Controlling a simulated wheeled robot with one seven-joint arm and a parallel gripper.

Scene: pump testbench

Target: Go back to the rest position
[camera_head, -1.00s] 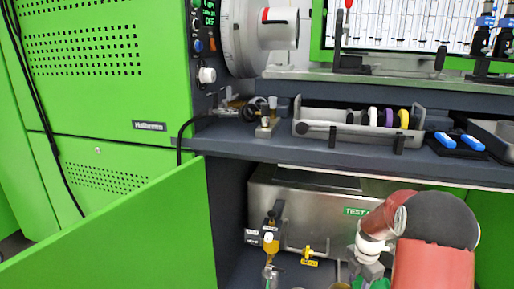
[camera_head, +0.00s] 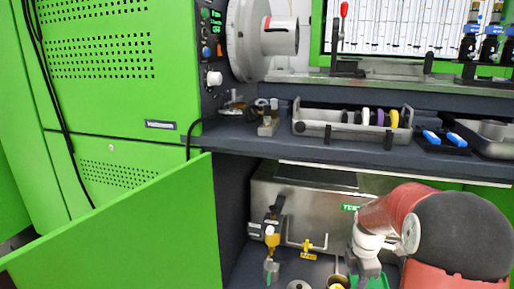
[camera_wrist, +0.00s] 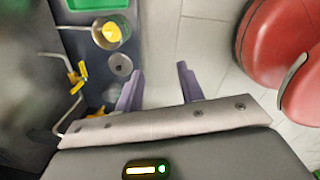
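My gripper (camera_wrist: 160,88) shows in the wrist view with its two purple-grey fingers apart and nothing between them. It points down at the pale floor, beside the low shelf (camera_wrist: 88,88) that holds a cup with yellow contents (camera_wrist: 110,33) and a round metal piece (camera_wrist: 120,65). In the head view my red and dark arm (camera_head: 400,225) reaches in at the lower right, in front of the open lower compartment. The gripper fingers cannot be made out in the head view.
A steel tank (camera_head: 310,195) with a yellow-handled valve (camera_head: 308,247) stands in the compartment. An open green door (camera_head: 120,230) juts out at the left. Above, the bench top (camera_head: 240,138) carries a grey tray (camera_head: 312,128) of coloured rings. Pale floor (camera_wrist: 205,40) lies beside the shelf.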

